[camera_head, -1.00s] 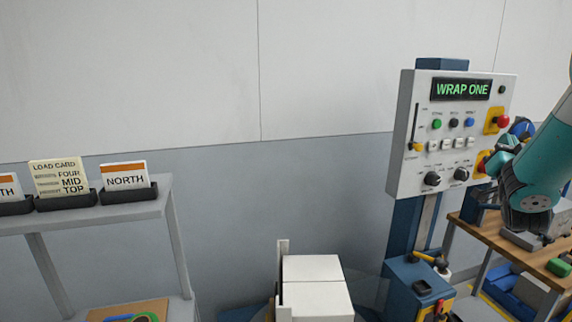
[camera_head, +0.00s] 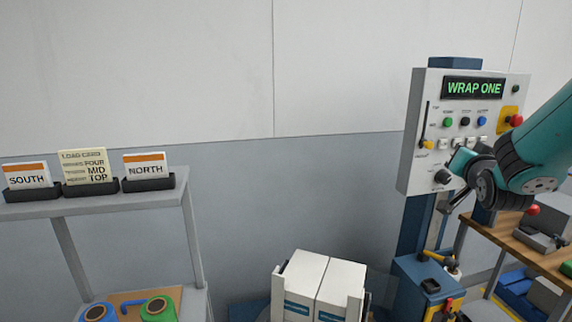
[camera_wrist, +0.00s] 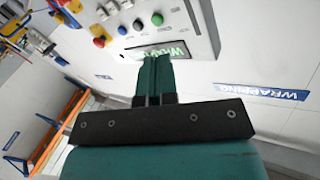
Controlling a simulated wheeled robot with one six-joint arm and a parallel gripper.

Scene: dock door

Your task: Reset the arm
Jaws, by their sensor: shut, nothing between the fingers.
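My gripper (camera_wrist: 154,62) shows in the wrist view with its two teal fingers pressed together and nothing between them. The fingers point towards the control panel (camera_wrist: 175,22), and its green-lit display is partly hidden behind their tips. I cannot tell the gap to the panel. In the head view my teal arm reaches in from the right, bent at its dark wrist joints. It covers the lower right part of the control panel (camera_head: 421,110), whose display (camera_head: 473,88) reads "WRAP ONE".
A grey shelf (camera_head: 120,204) at left holds a SOUTH card (camera_head: 27,180), a load card (camera_head: 85,166) and a NORTH card (camera_head: 146,170). White boxes (camera_head: 318,275) stand at bottom centre. A wooden-topped bench (camera_head: 520,246) stands at right. Bare wall lies between shelf and panel.

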